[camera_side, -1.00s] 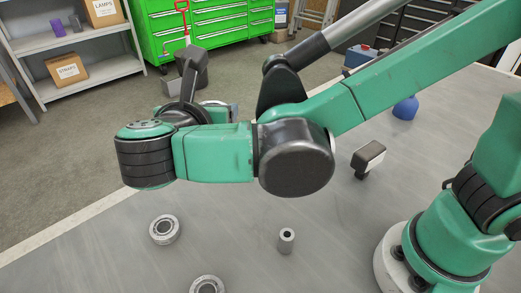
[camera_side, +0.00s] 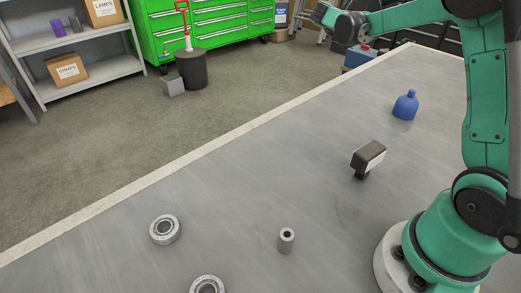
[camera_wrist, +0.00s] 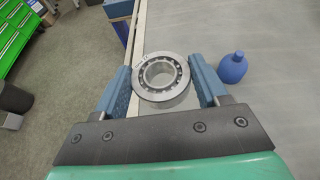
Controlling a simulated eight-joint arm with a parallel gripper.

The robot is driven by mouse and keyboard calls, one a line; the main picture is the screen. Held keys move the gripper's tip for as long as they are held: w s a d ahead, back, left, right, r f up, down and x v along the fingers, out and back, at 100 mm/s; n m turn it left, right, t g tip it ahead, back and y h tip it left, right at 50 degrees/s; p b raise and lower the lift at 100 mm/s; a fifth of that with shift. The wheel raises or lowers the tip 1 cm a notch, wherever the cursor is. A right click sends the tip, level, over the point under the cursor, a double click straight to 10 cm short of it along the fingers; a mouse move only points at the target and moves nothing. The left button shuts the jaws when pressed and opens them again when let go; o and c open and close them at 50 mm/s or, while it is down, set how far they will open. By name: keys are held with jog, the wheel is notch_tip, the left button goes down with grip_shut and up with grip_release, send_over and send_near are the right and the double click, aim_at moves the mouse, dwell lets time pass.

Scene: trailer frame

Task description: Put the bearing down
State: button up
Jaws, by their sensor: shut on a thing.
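In the wrist view my gripper (camera_wrist: 160,72) is shut on a bearing (camera_wrist: 161,92), a silver ring with dark balls and an open centre. The blue fingers grip it on its left and right sides. The bearing is near the long pale table edge in that view. In the side view my arm's end is at the top, near the far end of the table; the held bearing cannot be made out there. Two other bearings lie on the table, one at left (camera_side: 165,221) and one cut off by the bottom edge (camera_side: 207,278).
The grey table (camera_side: 240,190) has wide free room. A small metal sleeve (camera_side: 286,245), a black block-shaped item (camera_side: 368,155) and a blue bottle (camera_side: 405,108) stand on it. The bottle also shows right of my gripper in the wrist view (camera_wrist: 232,70). Beyond the edge is floor.

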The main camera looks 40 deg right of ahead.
jog(key=g, duration=0.1)
send_over(353, 109)
jog(key=shift+m, duration=0.4)
notch_tip(353, 109, down, 16)
jog(key=shift+d+r, duration=0.15)
jog(key=shift+f, duration=2.15)
jog(key=o, duration=1.4)
jog(key=shift+f, duration=0.15)
